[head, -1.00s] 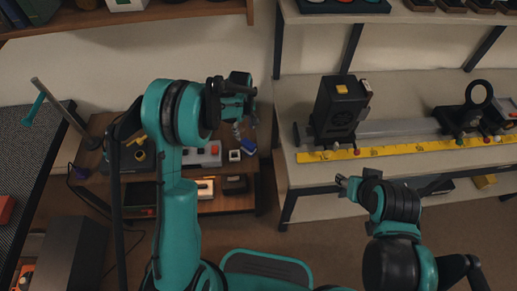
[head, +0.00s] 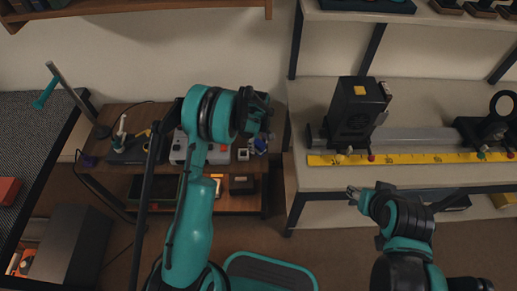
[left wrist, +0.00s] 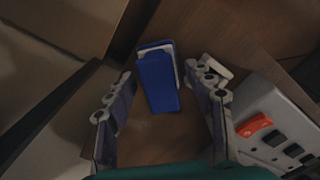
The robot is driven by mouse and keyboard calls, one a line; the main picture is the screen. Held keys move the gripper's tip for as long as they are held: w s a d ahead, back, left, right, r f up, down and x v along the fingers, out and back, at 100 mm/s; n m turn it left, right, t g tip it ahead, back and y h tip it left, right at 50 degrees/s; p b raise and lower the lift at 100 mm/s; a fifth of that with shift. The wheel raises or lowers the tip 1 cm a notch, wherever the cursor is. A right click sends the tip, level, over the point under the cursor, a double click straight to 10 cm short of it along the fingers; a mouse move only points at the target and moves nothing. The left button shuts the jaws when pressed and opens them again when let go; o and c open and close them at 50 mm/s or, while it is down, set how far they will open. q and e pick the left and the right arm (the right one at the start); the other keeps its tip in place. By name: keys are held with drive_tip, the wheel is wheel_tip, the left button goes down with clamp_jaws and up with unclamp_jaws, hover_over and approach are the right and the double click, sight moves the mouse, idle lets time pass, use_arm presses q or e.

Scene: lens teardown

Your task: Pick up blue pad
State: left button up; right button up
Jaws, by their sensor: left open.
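The blue pad (left wrist: 157,82) lies on the brown wooden surface in the left wrist view, with a pale layer showing along its edge. My left gripper (left wrist: 158,74) is open, with one finger on each side of the pad and a gap to it on both sides. Nothing is held. In the head view my left gripper (head: 262,118) is over the right end of the low wooden bench, and it largely hides that corner. My right gripper (head: 354,192) is in front of the pale table; its opening is too small to tell.
A grey box with an orange switch (left wrist: 255,125) stands right of my left gripper, and a small white-topped item (left wrist: 215,66) is by the right finger. The pale table holds a black device (head: 353,110) and a yellow ruler (head: 410,159).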

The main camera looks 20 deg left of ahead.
sight(258, 142)
use_arm(q)
clamp_jaws()
drive_tip(key=shift+r, duration=0.15)
wheel_tip(258, 142, up, 10)
drive_tip(key=p, duration=0.4)
drive_tip(key=c, duration=1.1)
unclamp_jaws()
drive_tip(key=shift+c, duration=0.3)
